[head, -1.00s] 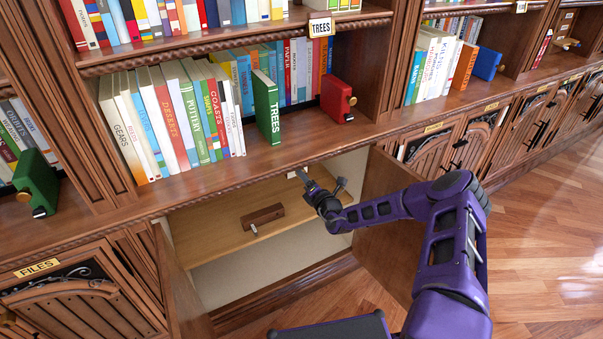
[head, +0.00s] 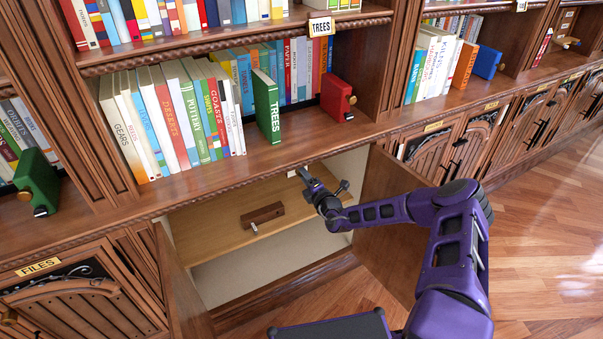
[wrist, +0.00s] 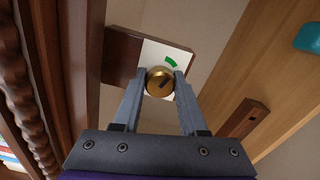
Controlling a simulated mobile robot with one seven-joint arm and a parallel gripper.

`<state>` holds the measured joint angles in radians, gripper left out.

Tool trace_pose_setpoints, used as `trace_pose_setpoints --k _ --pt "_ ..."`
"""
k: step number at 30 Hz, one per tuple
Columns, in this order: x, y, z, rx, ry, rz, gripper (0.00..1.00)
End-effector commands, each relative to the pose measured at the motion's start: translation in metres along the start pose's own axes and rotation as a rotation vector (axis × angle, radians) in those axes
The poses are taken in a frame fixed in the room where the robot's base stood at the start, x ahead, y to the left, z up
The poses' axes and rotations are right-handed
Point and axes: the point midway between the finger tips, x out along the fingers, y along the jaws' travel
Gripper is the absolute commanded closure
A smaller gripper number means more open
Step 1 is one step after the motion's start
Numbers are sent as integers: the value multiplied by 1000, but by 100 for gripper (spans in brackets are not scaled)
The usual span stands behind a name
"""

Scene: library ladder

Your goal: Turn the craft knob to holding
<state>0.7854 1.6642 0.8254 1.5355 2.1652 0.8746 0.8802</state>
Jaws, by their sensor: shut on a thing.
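The craft knob (wrist: 159,82) is a round brass knob with a dark pointer mark, on a white plate (wrist: 148,54) with a green arc above the knob. My gripper (wrist: 160,80) is shut on the knob in the wrist view, one finger on each side. The pointer mark slants and does not clearly line up with the green arc. In the head view my gripper (head: 304,174) reaches into the open cabinet, near its top right. The knob is too small to make out there.
A wooden block (head: 262,215) with a pale peg lies on the shelf (head: 215,213) inside the cabinet. An open door (head: 182,295) stands at the left and another (head: 388,225) at the right, beside my arm. The shelf ledge with books (head: 270,108) is just above.

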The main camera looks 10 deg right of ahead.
Motion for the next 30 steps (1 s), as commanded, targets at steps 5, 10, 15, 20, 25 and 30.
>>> trace_pose_setpoints --k 5,10,15,20,25,30 --pt "-1 -1 -1 0 2 -3 53" --pt "0 -1 -1 -1 1 -2 28" --pt "0 0 0 -1 1 -1 28" --pt "-4 0 0 -2 0 -1 28" --pt "-28 1 1 0 -1 -3 28" --pt "-69 1 1 0 -1 -3 28"
